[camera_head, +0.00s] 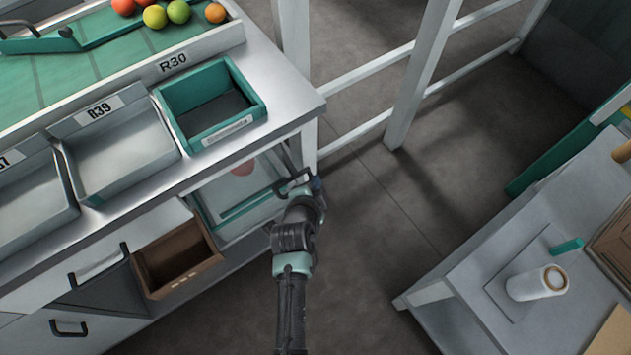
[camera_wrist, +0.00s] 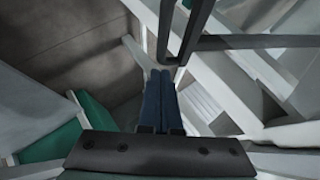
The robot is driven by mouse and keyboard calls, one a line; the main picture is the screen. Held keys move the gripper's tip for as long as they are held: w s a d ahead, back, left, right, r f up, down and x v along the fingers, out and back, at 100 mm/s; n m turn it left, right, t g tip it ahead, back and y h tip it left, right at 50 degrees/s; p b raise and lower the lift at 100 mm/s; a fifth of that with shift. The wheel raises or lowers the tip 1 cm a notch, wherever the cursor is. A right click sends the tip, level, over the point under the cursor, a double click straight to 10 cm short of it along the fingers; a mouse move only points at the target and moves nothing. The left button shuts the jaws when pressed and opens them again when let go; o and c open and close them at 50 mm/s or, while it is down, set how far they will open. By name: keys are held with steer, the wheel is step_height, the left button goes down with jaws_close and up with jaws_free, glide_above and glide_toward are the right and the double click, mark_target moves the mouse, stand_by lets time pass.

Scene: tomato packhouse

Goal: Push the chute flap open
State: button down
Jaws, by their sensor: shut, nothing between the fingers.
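A pale framed panel (camera_head: 215,205) stands under the right end of the counter, with a green strip along it and a dark handle (camera_head: 290,181) at its right end. It may be the chute flap; I cannot tell for sure, nor how far it is open. My gripper (camera_head: 316,184) is beside this handle, its tip partly hidden by my wrist. In the wrist view, my gripper's two blue fingers (camera_wrist: 160,88) are shut together and empty. Their tips are close to a dark bar (camera_wrist: 188,40); I cannot tell whether they touch it.
The counter (camera_head: 290,95) carries a green bin (camera_head: 225,138), grey trays (camera_head: 120,150) and tomatoes (camera_head: 178,11). A brown drawer (camera_head: 178,268) stands open below. White posts (camera_head: 420,75) rise behind. A table (camera_head: 460,270) with a cup (camera_head: 537,284) is at right; floor between is clear.

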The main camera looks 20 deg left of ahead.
step_height(320, 180, down, 6)
steer(key=w+a+m+t+y+b, duration=0.1)
steer(key=w+a+b, duration=0.1)
steer(key=b, duration=0.9)
steer(key=shift+a+f+t+y, duration=0.15)
steer(key=shift+a+t+y, duration=0.25)
steer(key=shift+a, duration=0.05)
